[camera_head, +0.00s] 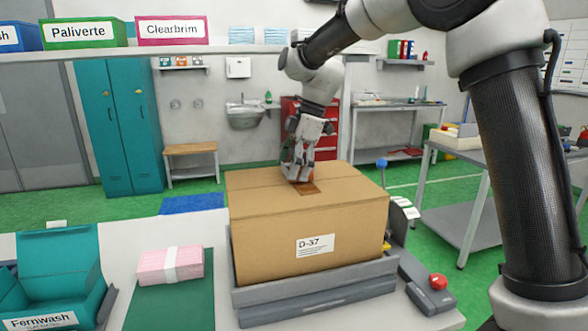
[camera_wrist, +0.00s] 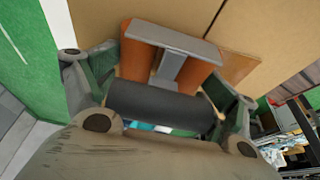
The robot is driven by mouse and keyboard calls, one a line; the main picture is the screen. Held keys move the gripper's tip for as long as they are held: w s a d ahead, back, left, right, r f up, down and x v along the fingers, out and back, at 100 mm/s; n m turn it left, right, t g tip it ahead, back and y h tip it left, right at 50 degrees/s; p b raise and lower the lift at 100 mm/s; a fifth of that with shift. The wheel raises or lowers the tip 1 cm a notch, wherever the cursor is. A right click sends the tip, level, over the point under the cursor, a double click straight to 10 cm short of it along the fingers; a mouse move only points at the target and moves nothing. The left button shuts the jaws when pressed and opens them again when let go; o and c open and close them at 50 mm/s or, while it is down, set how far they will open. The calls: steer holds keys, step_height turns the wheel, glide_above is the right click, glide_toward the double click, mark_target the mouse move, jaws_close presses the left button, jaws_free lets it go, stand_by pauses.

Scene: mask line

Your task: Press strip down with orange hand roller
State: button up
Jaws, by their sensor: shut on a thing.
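A brown cardboard box (camera_head: 275,225) with a D-37 label sits in a grey tray (camera_head: 320,290). A darker brown strip (camera_head: 310,188) lies across the seam on its top; part of it shows in the wrist view (camera_wrist: 238,68). My gripper (camera_head: 300,165) is over the box top, pointing down. In the wrist view its fingers (camera_wrist: 158,98) are shut on the dark handle of the orange hand roller (camera_wrist: 137,62). The roller is at the strip, and a grey bracket hides its middle. I cannot tell whether it touches the strip.
A teal Fernwash box (camera_head: 60,265) and a banded pink stack (camera_head: 170,265) on a green mat (camera_head: 170,303) are left of the box. A red button (camera_head: 438,281) is on a grey unit at the right. A shelf with labelled boxes (camera_head: 84,32) runs behind.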

steer(key=shift+w+a, duration=0.15)
steer(key=shift+w, duration=0.45)
steer(key=shift+s, duration=0.15)
steer(key=shift+s+d, duration=0.25)
steer(key=shift+s, duration=0.65)
steer(key=shift+s+d, duration=0.25)
steer(key=shift+s, duration=0.65)
steer(key=shift+r, duration=0.15)
steer(key=shift+r, duration=3.95)
